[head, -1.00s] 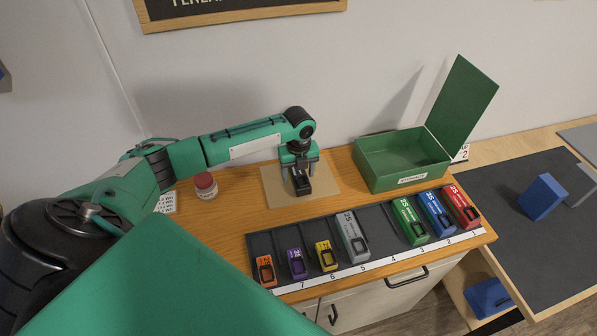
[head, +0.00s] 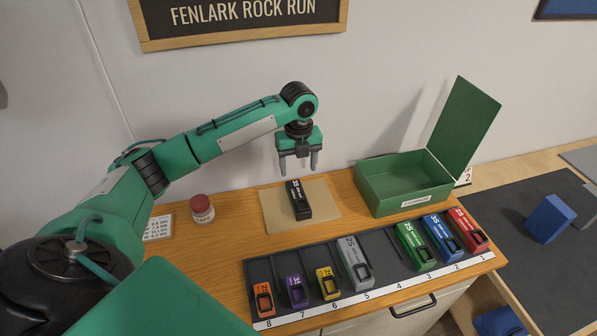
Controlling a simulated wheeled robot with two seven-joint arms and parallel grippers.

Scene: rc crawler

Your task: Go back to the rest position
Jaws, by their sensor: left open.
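My left gripper (head: 298,165) is open and empty, fingers pointing down, raised above a black battery pack (head: 299,203). The pack lies on a tan mat (head: 272,207) on the wooden counter, apart from the fingers. My left arm comes in from the left. My right gripper is not in view.
A dark numbered rack (head: 383,271) in front holds several coloured packs, with an empty slot between the grey and green ones. An open green box (head: 390,188) stands right of the mat. A red-lidded jar (head: 202,209) stands to the left. A blue block (head: 548,219) is far right.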

